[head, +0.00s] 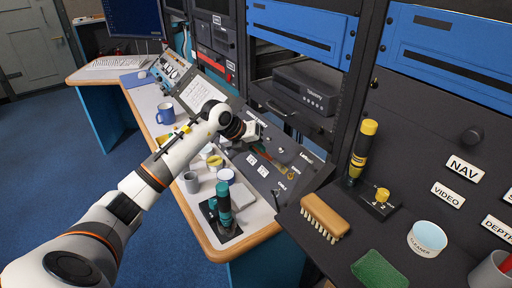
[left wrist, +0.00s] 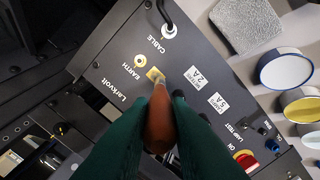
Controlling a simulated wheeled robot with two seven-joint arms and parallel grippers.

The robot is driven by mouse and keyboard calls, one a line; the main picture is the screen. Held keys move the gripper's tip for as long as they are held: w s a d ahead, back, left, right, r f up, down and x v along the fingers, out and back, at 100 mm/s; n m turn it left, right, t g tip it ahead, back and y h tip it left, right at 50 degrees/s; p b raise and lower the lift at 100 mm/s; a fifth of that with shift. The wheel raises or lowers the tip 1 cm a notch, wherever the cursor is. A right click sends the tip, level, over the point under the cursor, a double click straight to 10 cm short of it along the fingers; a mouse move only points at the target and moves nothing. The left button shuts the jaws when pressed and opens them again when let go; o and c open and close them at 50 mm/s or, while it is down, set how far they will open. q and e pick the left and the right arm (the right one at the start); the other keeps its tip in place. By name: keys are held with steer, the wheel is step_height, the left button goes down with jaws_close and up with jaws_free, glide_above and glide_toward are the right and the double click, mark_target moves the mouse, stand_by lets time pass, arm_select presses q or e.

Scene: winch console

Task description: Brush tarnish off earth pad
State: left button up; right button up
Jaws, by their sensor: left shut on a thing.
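My left gripper (head: 252,132) reaches over the sloping black Larkvolt panel (head: 305,157). In the left wrist view its two dark green fingers (left wrist: 160,118) are shut on a brush with a rounded brown handle (left wrist: 160,125). The brush's narrow tip points at the small brass earth pad (left wrist: 153,73), beside the EARTH label, and overlaps its lower edge. I cannot tell whether it touches the pad. The bristles are mostly hidden by the handle. My right gripper is in neither view.
Mugs, including a blue one (head: 166,113), and a black-and-teal joystick (head: 223,206) stand nearby. A wooden scrubbing brush (head: 325,217) and green cloth (head: 378,270) lie at right.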

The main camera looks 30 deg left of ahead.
arm_select(q)
steer(key=shift+w+f, duration=0.15)
steer(key=shift+f, duration=0.1)
steer(key=shift+w+d+f+b, duration=0.2)
steer(key=shift+w+f+b, duration=0.1)
steer(key=shift+f+b, duration=0.1)
stand_by(0.4)
steer(key=shift+s+d+r, duration=0.1)
steer(key=shift+s+d, duration=0.05)
steer(key=shift+d, duration=0.15)
steer(key=shift+s+d+p, duration=0.1)
steer(key=shift+d+p, duration=0.1)
steer(key=shift+p, duration=0.1)
steer(key=shift+d, duration=0.1)
steer(key=shift+s+d, duration=0.2)
steer(key=shift+d, duration=0.2)
steer(key=shift+a, duration=0.1)
